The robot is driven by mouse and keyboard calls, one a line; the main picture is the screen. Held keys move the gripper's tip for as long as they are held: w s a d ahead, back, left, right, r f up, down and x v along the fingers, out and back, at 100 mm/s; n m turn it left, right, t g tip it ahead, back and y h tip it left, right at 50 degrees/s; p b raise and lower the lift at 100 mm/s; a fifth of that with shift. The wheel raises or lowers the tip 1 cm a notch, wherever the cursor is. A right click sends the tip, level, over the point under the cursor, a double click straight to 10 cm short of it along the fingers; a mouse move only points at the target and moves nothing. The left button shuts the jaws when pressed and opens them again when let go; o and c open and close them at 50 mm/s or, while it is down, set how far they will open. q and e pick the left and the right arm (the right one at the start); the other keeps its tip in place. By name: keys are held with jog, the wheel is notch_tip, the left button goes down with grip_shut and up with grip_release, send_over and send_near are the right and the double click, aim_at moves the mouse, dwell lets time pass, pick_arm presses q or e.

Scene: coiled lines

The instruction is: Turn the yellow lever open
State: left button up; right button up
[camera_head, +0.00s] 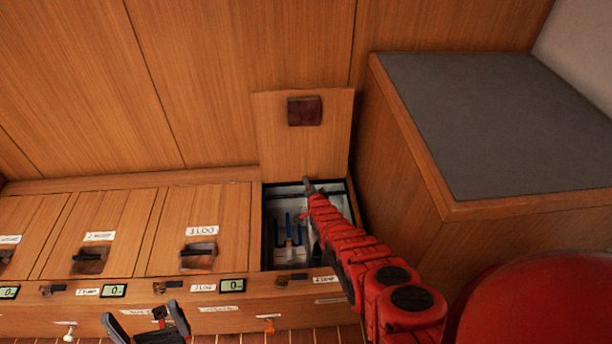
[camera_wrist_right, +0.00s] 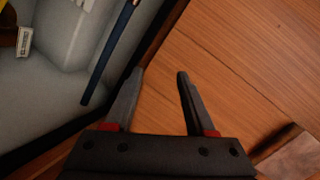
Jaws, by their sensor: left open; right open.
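A yellow part, likely the lever (camera_wrist_right: 7,30), shows at the upper left edge of the right wrist view beside a small white tag (camera_wrist_right: 24,41); most of it is cut off. It is not clear in the head view. An open compartment (camera_head: 265,228) holds blue pipes (camera_head: 281,232). My right gripper (camera_head: 308,184) is at the compartment's far side, by the raised lid (camera_head: 275,145). In its wrist view the right gripper (camera_wrist_right: 160,74) is open and empty, its fingers over wood beside a dark blue bar (camera_wrist_right: 106,55). My left gripper (camera_head: 143,312) is open and empty near the bottom edge.
Several closed wooden lids with dark handles (camera_head: 198,255) lie left of the compartment. Small displays (camera_head: 232,285) line the front ledge. A tall wooden box with a grey top (camera_head: 500,120) stands close on the right.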

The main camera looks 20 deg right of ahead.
jog(key=s+a+r+n+t, duration=0.1)
jog(key=s+r+n+t, duration=0.1)
jog(key=r, duration=0.4)
jog(key=s+a+r+n+t+p, duration=0.1)
jog(key=s+a+r+n+t, duration=0.1)
jog(key=r+t, duration=0.3)
jog(key=shift+s+a+r+n, duration=0.25)
jog(key=shift+s+r+n, duration=0.25)
jog(key=shift+r, duration=0.3)
